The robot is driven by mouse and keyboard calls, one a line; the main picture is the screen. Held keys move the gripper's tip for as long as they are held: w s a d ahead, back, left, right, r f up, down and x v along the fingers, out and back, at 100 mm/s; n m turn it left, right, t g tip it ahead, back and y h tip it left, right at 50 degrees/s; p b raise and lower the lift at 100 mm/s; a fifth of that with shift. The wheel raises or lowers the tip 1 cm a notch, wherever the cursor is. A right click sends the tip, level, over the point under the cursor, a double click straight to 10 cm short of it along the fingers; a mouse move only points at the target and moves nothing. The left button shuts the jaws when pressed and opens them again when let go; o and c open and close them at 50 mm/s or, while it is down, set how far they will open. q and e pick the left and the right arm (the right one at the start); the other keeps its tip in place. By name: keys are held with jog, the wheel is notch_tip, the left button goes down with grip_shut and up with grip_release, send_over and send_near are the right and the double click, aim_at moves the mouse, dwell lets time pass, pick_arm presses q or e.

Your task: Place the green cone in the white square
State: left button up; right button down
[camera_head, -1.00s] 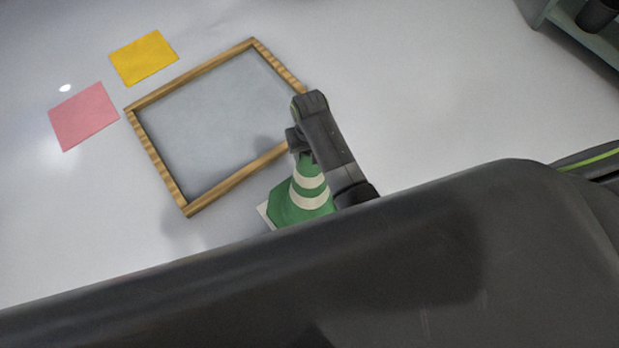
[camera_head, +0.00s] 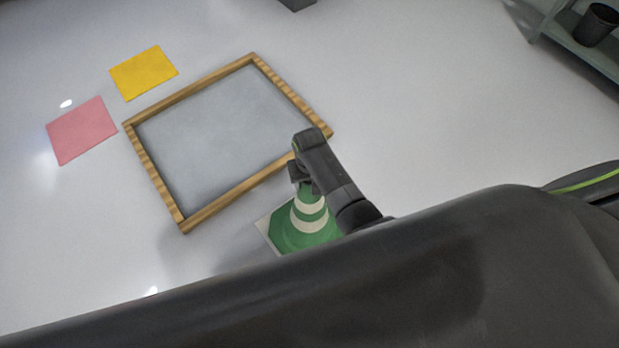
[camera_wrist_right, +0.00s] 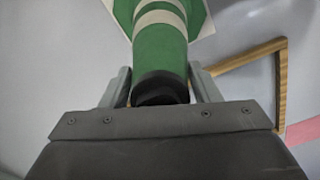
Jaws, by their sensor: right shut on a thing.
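The green cone (camera_head: 306,222) with white bands stands roughly upright below the wooden frame in the head view. A pale white square (camera_head: 264,230) shows at the cone's base, mostly hidden by the cone; I cannot tell whether the base touches it. My right gripper (camera_head: 299,176) is shut on the cone's dark top. In the right wrist view, the fingers (camera_wrist_right: 162,88) sit on both sides of the top of the cone (camera_wrist_right: 160,50), and the white edge (camera_wrist_right: 204,28) shows behind its base. My left gripper is not in view.
A wooden frame (camera_head: 155,175) around a grey panel lies just beyond the cone. A pink square (camera_head: 82,130) and a yellow square (camera_head: 144,72) lie at left. A shelf with a black bin (camera_head: 597,24) is at upper right. Floor at right is clear.

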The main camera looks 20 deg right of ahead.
jog(key=shift+w, duration=0.1)
jog(key=c, duration=0.9)
grip_release()
jog(key=shift+f, duration=0.1)
jog(key=shift+c, duration=0.2)
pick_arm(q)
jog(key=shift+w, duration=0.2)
pick_arm(e)
jog(key=o, duration=0.5)
jog(key=shift+c, duration=0.2)
notch_tip(320, 180, up, 11)
jog(key=p, duration=0.3)
jog(key=shift+r, duration=0.65)
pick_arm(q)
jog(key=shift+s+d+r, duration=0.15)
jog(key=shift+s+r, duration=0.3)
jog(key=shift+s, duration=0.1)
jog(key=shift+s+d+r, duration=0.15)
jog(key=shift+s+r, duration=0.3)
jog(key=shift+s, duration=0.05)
